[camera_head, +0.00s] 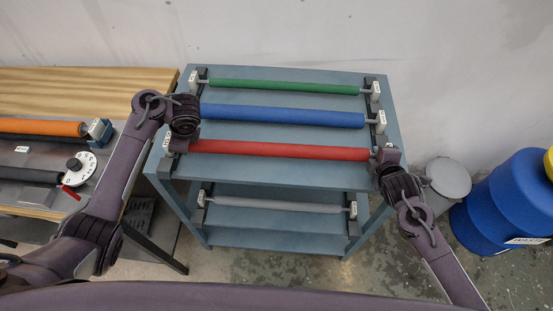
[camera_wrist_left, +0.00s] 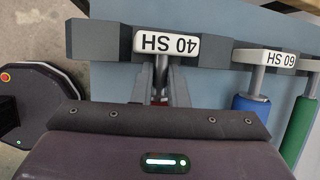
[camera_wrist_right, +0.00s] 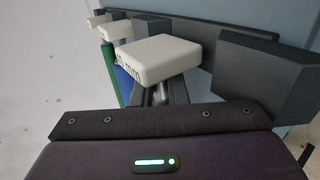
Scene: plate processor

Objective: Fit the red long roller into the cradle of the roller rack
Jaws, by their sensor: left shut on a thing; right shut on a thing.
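The red long roller (camera_head: 280,150) lies level across the front of the rack's top shelf, in front of the blue and green rollers. My left gripper (camera_head: 182,143) is shut on its left end; in the left wrist view its fingers (camera_wrist_left: 160,92) close below a white end block (camera_wrist_left: 167,45) marked "40 SH". My right gripper (camera_head: 382,160) is shut on its right end, by another white end block (camera_wrist_right: 157,60) in the right wrist view. The blocks are close to the dark cradle supports of the roller rack (camera_head: 250,178). I cannot tell whether both ends are fully seated.
A blue roller (camera_head: 285,115) and a green roller (camera_head: 285,87) sit behind on the top shelf. A grey roller (camera_head: 280,204) is on the shelf below. A bench with an orange roller (camera_head: 40,127) stands at left. A blue barrel (camera_head: 500,205) and a grey bin (camera_head: 447,178) stand at right.

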